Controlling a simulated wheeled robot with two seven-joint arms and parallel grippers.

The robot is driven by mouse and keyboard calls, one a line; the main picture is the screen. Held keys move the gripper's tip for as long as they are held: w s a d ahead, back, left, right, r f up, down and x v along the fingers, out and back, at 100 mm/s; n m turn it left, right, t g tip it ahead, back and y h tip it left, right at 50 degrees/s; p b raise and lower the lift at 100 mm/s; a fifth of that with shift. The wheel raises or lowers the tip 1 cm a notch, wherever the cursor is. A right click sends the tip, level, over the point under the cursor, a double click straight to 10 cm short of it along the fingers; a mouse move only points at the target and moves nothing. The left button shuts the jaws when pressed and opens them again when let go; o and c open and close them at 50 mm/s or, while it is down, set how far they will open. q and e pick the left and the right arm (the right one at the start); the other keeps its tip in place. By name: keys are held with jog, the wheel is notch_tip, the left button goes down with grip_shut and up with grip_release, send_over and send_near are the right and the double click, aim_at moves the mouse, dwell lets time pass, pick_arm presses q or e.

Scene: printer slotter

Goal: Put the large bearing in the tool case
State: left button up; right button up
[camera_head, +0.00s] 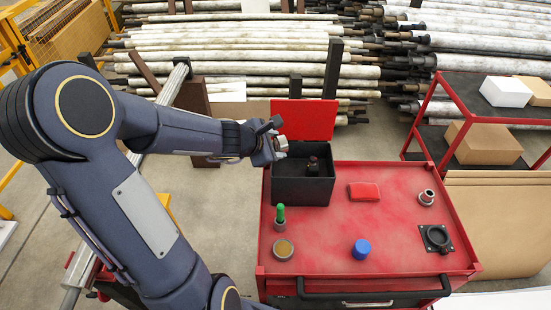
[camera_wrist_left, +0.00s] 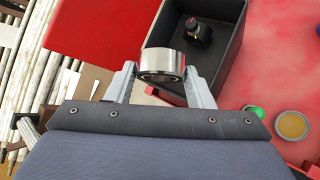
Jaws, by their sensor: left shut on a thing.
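The large bearing (camera_wrist_left: 162,62), a silver metal ring, is held between the two fingers of my left gripper (camera_wrist_left: 162,80) in the left wrist view. In the head view, my left gripper (camera_head: 272,145) holds the bearing (camera_head: 281,143) near the back left corner of the tool case (camera_head: 300,191). The tool case is a dark open box with its red lid (camera_head: 304,118) raised at the back. It also shows in the wrist view (camera_wrist_left: 222,75), partly behind the bearing and a finger. A small dark object (camera_head: 313,167) is inside it. My right gripper is out of view.
The case stands on a red cart top (camera_head: 320,247). A red cloth-like block (camera_head: 364,191), a metal ring part (camera_head: 427,197), a blue cap (camera_head: 361,249), a green-topped item (camera_head: 280,217), a round tin (camera_head: 283,249) and a black fixture (camera_head: 436,238) sit around it.

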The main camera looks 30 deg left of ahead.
pick_arm(q)
jog(key=f, duration=0.1)
jog(key=w+a+f, duration=0.1)
jog(key=w+f+b, duration=0.1)
jog(key=shift+w+a+f, duration=0.15)
jog(key=shift+a+f, duration=0.2)
jog(key=f+b, duration=0.2)
jog(key=f, duration=0.1)
jog(key=shift+w+a+f+b, duration=0.15)
jog(key=shift+w+f+b, duration=0.1)
jog(key=shift+b, duration=0.15)
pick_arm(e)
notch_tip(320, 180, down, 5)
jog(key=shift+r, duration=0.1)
pick_arm(q)
jog(key=shift+f+b, duration=0.65)
jog(key=shift+b, duration=0.05)
jog(key=o, duration=1)
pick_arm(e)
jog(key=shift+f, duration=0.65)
pick_arm(q)
jog(key=shift+r, duration=0.1)
